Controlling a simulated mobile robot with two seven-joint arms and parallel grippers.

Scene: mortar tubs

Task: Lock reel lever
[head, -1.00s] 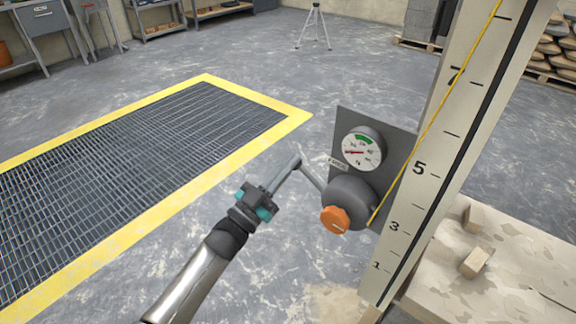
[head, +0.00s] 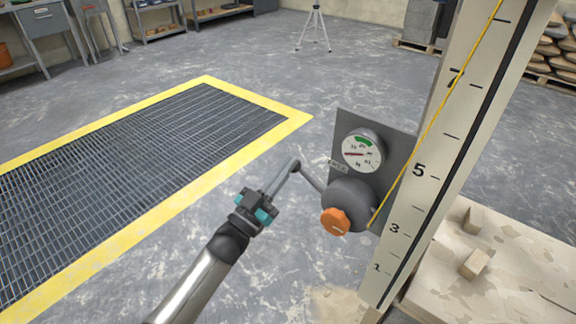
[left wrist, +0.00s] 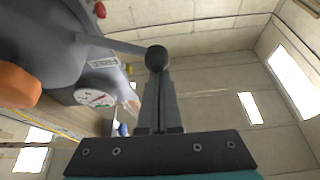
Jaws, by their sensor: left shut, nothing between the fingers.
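The grey reel (head: 352,203) is mounted on a dark plate beside the tall scale board. An orange knob (head: 335,222) sits on its front, and it also shows at the left edge of the left wrist view (left wrist: 18,85). A thin grey crank arm (head: 311,180) runs up and left from the reel to a ball end. My left gripper (head: 290,170) is shut and empty, its tips right at the ball end. In the left wrist view the dark ball (left wrist: 157,58) is just beyond my shut fingertips; I cannot tell whether they touch. My right gripper is not in view.
A round gauge (head: 362,150) is above the reel on the plate (head: 400,143). A yellow cord (head: 437,110) runs along the numbered board (head: 425,200). A stained platform (head: 440,285) holds small blocks at right. A yellow-edged floor grate (head: 205,80) is left; open floor lies between.

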